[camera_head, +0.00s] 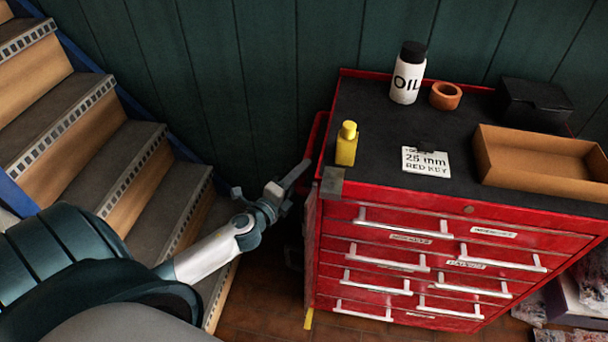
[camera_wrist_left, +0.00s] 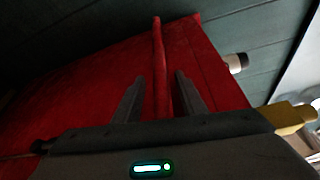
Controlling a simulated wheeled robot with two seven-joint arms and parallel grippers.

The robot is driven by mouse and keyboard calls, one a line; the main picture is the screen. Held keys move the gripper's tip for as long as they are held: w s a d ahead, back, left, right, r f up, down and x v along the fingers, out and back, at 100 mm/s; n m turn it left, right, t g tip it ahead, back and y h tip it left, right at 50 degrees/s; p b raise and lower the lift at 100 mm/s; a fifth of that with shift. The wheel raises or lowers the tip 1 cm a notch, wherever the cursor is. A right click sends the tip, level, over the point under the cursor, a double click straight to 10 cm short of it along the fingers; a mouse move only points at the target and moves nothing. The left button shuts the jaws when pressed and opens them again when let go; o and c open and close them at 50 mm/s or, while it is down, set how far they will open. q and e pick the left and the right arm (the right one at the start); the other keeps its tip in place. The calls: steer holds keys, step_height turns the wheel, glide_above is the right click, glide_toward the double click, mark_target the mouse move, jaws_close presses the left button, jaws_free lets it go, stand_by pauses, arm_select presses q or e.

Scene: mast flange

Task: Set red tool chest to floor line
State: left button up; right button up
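The red tool chest (camera_head: 445,205), with a dark top and several silver-handled drawers, stands against the green wall. A red bar (camera_head: 317,140) runs along its left side. A short yellow floor line (camera_head: 309,319) shows by its front left corner; the rest is hidden. My left gripper (camera_head: 297,175) is beside the chest's left side. In the left wrist view, its fingers (camera_wrist_left: 158,95) are apart, one on each side of the red bar (camera_wrist_left: 160,60), with a visible gap on the left. My right gripper is not in view.
On the chest top are a yellow bottle (camera_head: 346,146), an oil bottle (camera_head: 408,75), a tape roll (camera_head: 445,96), a label card (camera_head: 426,161), a black box (camera_head: 533,103) and a cardboard tray (camera_head: 540,190). Stairs (camera_head: 130,170) rise at left. Papers (camera_head: 530,308) lie at right.

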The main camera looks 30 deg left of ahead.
arm_select(q)
steer(key=shift+d, duration=0.2)
